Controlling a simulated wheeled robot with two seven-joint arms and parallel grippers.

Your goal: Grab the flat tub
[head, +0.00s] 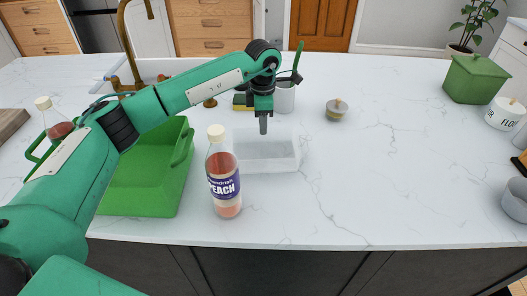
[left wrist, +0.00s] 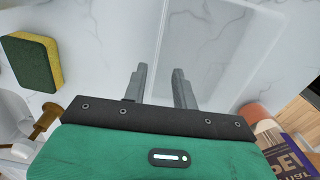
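The flat tub is a pale, see-through rectangular tray (head: 285,165) on the white marble counter, right behind and beside the peach bottle. In the left wrist view the tub (left wrist: 215,45) fills the top middle, and one of its walls runs between my fingers in the picture. My left gripper (head: 263,127) points down above the tub's far edge. Its two fingers (left wrist: 160,75) are apart with nothing held between them. Whether the fingertips reach below the rim is unclear. My right gripper is not in view.
A peach bottle (head: 224,185) stands close at the tub's front left. A green bin (head: 150,190) is left of it. A sponge (left wrist: 35,60) and grey cup (head: 284,98) are behind. A small lidded jar (head: 337,110) stands back right. The counter's right middle is clear.

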